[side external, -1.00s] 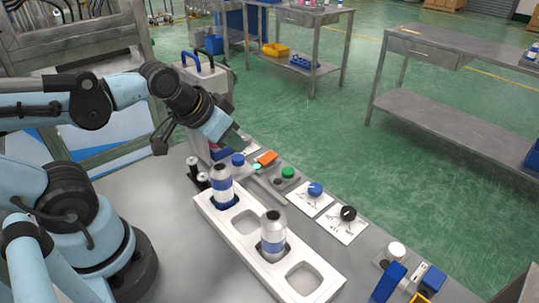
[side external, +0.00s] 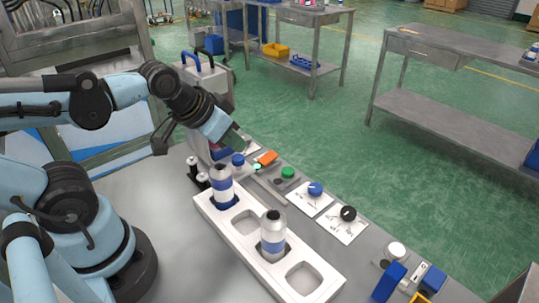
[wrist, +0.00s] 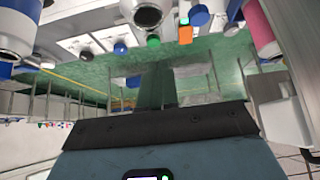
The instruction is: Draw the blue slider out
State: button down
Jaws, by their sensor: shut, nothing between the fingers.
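My gripper (side external: 236,140) is shut and empty. It points down and to the right, above the back end of the row of controls, near the grey machine. In the wrist view its dark fingers (wrist: 156,88) are together. Which blue part is the slider is not clear to me. A blue block (side external: 433,279) and a blue upright piece (side external: 386,284) are at the bottom right, far from my gripper. A blue cap (side external: 238,160) is just below my gripper, apart from it. Some blue beside it is partly hidden by my gripper.
An orange part (side external: 266,157), a green button (side external: 288,172), a blue knob (side external: 315,188) and a black knob (side external: 348,213) line the bench edge. Bare bench (side external: 180,235) lies left of the rack.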

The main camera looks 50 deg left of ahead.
jog(key=c, duration=1.8)
grip_release()
jog(key=shift+o, duration=2.3)
jog(key=shift+w+a+r, duration=0.15)
jog(key=shift+w+a, duration=0.05)
jog(key=o, duration=0.6)
jog(key=w+a+n+g, duration=0.1)
jog(key=w+a+r+n+g, duration=0.1)
jog(key=n+g, duration=0.1)
jog(key=shift+a+r, duration=0.1)
jog(key=shift+r, duration=0.2)
jog(key=shift+c, duration=0.2)
jog(key=n+g, duration=0.4)
jog(key=n, duration=0.1)
send_over(238, 158)
jog(key=shift+a+f, duration=0.15)
jog(key=shift+f, duration=5.55)
grip_shut()
